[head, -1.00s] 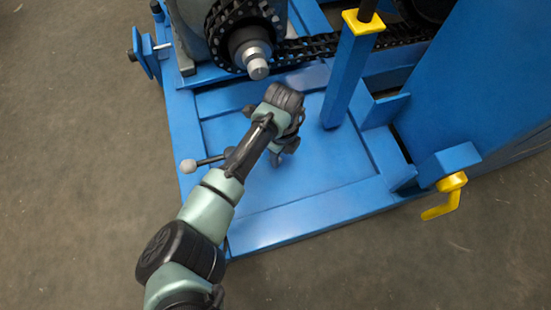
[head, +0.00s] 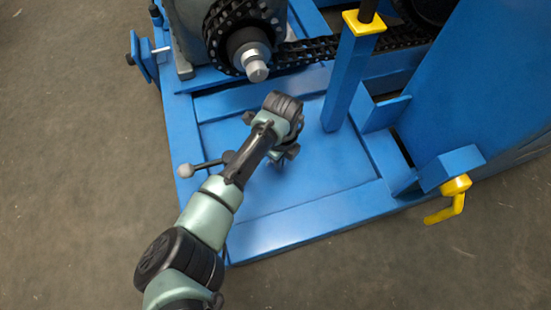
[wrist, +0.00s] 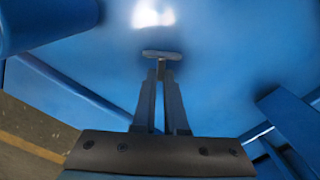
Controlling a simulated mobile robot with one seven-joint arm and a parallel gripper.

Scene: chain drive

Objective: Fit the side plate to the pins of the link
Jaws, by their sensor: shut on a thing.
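In the wrist view, my gripper (wrist: 160,80) is shut on a small, flat, grey plate with rounded ends (wrist: 162,55), which looks like the side plate. The plate lies crosswise at the fingertips, with blue metal behind it. The black chain (head: 312,48) runs from the sprocket (head: 213,38) to the right. The link and its pins cannot be made out in either view.
A grey shaft end (head: 257,70) sticks out from the sprocket. A blue post with a yellow collar (head: 347,85) stands right of my wrist. A blue panel with a yellow handle (head: 450,200) is at the right. The blue base plate (head: 300,195) is clear in front.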

